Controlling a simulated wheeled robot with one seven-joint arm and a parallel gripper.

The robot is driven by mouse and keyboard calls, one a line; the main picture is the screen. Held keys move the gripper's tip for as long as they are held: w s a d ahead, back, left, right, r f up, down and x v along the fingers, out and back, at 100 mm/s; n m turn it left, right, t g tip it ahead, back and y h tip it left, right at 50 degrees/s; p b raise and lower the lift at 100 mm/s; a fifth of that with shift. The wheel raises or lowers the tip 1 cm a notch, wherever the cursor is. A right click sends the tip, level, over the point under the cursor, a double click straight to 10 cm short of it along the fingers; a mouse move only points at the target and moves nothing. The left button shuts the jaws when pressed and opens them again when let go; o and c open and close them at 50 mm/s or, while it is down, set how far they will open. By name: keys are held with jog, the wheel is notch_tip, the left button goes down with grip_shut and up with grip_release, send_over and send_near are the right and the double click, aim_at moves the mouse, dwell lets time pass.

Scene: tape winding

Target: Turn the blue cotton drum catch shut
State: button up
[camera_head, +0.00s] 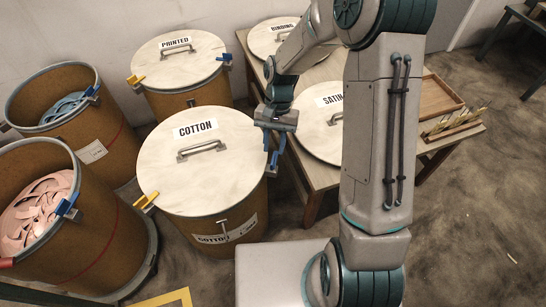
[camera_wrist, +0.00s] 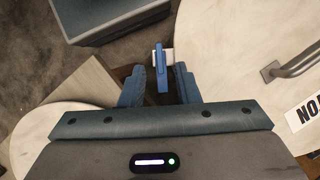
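The cotton drum (camera_head: 220,237) stands in the middle of the head view, with its pale lid (camera_head: 200,173) on. Its blue catch (camera_head: 273,160) is on the right rim, below my gripper (camera_head: 274,146). In the wrist view the blue catch (camera_wrist: 161,72) stands upright on a white mount, between and slightly beyond the fingertips of my gripper (camera_wrist: 160,78). The fingers are open, with a narrow gap on each side of the catch. Whether the catch is latched cannot be told. A yellow catch (camera_head: 145,202) is on the drum's left rim, sticking outward.
The printed drum (camera_head: 180,57) stands behind. Two open drums with blue (camera_head: 66,108) and pink (camera_head: 35,210) material stand at left.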

aim_at(273, 159)
jog(key=shift+b+x, duration=0.3)
jog(key=shift+x, duration=1.8)
grip_shut()
